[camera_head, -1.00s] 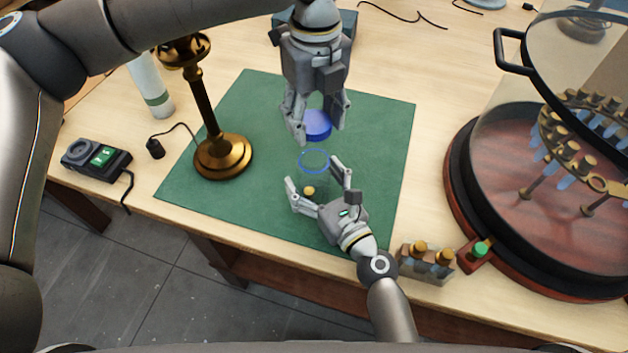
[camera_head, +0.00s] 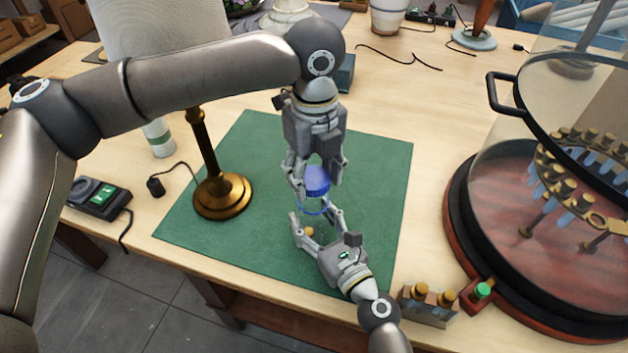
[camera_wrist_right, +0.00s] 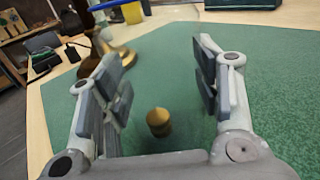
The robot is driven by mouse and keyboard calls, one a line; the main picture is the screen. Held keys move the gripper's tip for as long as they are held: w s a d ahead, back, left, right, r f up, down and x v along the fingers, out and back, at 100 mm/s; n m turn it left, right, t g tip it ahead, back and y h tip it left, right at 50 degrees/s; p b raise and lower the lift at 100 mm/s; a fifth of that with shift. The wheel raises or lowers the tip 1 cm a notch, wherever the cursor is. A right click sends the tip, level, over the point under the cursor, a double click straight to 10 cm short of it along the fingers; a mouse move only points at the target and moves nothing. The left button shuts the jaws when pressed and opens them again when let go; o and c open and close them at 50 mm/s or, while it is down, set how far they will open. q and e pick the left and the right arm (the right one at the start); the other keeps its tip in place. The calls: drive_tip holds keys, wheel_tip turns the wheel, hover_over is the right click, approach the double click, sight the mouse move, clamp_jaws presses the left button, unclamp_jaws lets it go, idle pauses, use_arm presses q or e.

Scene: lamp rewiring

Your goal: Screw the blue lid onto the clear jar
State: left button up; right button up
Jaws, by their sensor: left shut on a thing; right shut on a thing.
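The blue lid (camera_head: 317,181) is between the fingers of my left gripper (camera_head: 317,186), which is shut on it from above. The clear jar (camera_head: 313,211) is hard to see; its blue rim shows just below the lid, on the green mat (camera_head: 375,170). My right gripper (camera_head: 314,217) is shut around the jar from the front, its fingers spread to the jar's width. In the right wrist view, the fingers (camera_wrist_right: 165,85) stand on both sides of the nearly invisible jar. A small brass piece (camera_wrist_right: 158,122) shows between them. I cannot tell whether the lid touches the rim.
A brass lamp (camera_head: 222,195) stands at the mat's left. A black device (camera_head: 98,197) with a cord lies further left. A large glass-domed stand (camera_head: 455,215) is at the right. A small holder with brass-topped pieces (camera_head: 428,305) is at the front edge. The mat's right side is clear.

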sight(314, 218)
use_arm(q)
drive_tip(key=shift+f, duration=0.75)
drive_tip(key=shift+f, duration=0.85)
drive_tip(key=shift+f, duration=0.6)
drive_tip(key=m, duration=0.5)
drive_tip(key=shift+a, duration=0.1)
drive_tip(key=m, duration=0.5)
drive_tip(key=shift+m, duration=0.3)
drive_tip(key=m, duration=0.5)
drive_tip(key=shift+a, duration=0.1)
drive_tip(key=m, duration=0.4)
drive_tip(key=shift+w, duration=0.1)
